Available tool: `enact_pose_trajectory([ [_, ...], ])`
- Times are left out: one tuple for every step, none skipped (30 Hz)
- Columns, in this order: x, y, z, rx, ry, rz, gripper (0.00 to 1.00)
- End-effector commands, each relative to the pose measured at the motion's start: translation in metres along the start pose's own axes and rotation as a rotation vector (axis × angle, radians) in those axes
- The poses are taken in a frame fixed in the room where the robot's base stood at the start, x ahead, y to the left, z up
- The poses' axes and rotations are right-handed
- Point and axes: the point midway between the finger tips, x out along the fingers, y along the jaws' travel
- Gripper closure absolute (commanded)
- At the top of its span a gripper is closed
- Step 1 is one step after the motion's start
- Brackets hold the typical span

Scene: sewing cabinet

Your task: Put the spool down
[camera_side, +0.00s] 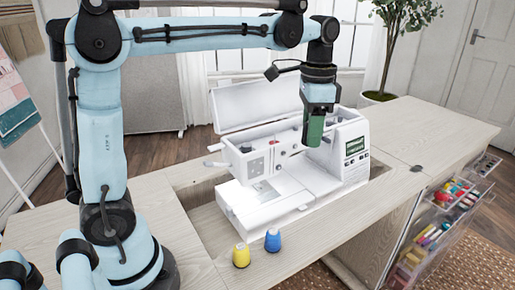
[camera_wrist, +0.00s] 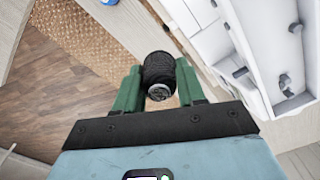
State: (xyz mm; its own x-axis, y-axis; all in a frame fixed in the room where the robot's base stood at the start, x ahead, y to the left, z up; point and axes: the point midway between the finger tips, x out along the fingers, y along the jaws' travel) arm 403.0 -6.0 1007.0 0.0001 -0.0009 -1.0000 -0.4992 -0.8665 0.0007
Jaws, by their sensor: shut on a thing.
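A black spool (camera_wrist: 158,72) sits between the green fingers of my gripper (camera_wrist: 160,88) in the wrist view, with its pale round end towards the camera. In the side view my gripper (camera_side: 313,132) is raised in front of the right part of the white sewing machine (camera_side: 348,150), pointing down. The held spool cannot be made out there, hidden by the fingers. A yellow spool (camera_side: 241,255) and a blue spool (camera_side: 272,241) stand upright on the cabinet top in front of the machine, apart from my gripper.
The machine's lid (camera_side: 245,105) is open and tilted up. The wooden cabinet top (camera_side: 365,233) is bare right of the blue spool and right of the machine. Clear drawers (camera_side: 440,225) with coloured threads stick out at the right, below the top.

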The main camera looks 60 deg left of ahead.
Motion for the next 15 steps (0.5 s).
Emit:
enact_pose_trajectory([
  [0.012,0.020,-0.008,0.012,0.000,0.001,0.89],
  [0.019,0.031,-0.012,0.013,0.000,0.001,0.89],
  [0.029,0.046,-0.016,0.013,0.000,0.001,0.89],
  [0.036,0.058,-0.018,0.013,0.000,0.002,0.89],
  [0.043,0.069,-0.020,0.013,0.000,0.002,0.89],
  [0.052,0.083,-0.022,0.012,0.000,0.002,0.89],
  [0.058,0.094,-0.023,0.012,0.000,0.002,0.89],
  [0.064,0.104,-0.023,0.011,0.000,0.002,0.89],
  [0.071,0.116,-0.023,0.010,0.000,0.003,0.89],
  [0.076,0.124,-0.022,0.009,0.000,0.003,0.89],
  [0.081,0.132,-0.021,0.009,0.000,0.003,0.89],
  [0.086,0.141,-0.020,0.008,0.000,0.003,0.89],
  [0.089,0.146,-0.019,0.006,0.000,0.003,0.89],
  [0.092,0.151,-0.018,0.006,0.000,0.004,0.89],
  [0.096,0.156,-0.017,0.003,0.000,0.004,0.89],
])
